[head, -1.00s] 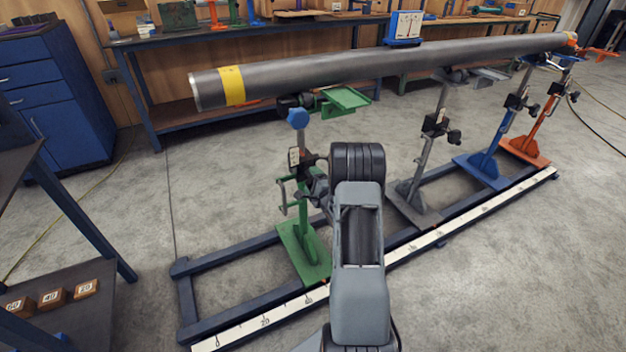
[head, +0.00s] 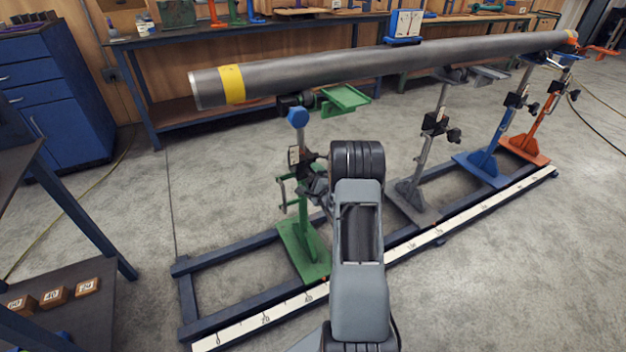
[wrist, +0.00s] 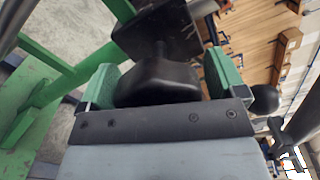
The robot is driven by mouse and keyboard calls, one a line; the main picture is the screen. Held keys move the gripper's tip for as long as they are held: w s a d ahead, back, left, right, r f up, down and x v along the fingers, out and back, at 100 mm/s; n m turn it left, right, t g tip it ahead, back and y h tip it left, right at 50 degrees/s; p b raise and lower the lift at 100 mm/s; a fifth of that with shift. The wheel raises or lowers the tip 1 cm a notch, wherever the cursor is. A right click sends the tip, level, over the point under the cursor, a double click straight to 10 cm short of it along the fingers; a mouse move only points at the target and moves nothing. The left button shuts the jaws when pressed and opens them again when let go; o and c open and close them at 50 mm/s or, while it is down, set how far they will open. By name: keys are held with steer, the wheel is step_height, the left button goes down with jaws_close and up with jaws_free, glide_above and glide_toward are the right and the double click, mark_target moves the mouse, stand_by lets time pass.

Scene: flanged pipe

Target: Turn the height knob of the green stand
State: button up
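The green stand (head: 304,247) stands upright on the blue rail frame, near the left end of the pipe. Its black height knob (wrist: 158,82) fills the space between my gripper's two green-padded fingers in the wrist view, with a short shaft and a dark block (wrist: 158,33) behind it. My gripper (wrist: 162,80) appears shut on this knob, one finger on each side. In the head view my own arm hides the knob and most of the gripper, at the right side of the green post.
The long grey pipe (head: 310,70) with a yellow band runs above the stands. A grey stand (head: 418,198), a blue stand (head: 482,168) and an orange stand (head: 525,149) stand further right. A white scale strip (head: 440,231) lies along the rail's front. Open floor lies in front.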

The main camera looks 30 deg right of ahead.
steer(key=shift+o, duration=0.6)
steer(key=s+a+p, duration=0.2)
steer(key=s, duration=1.1)
steer(key=shift+s, duration=0.35)
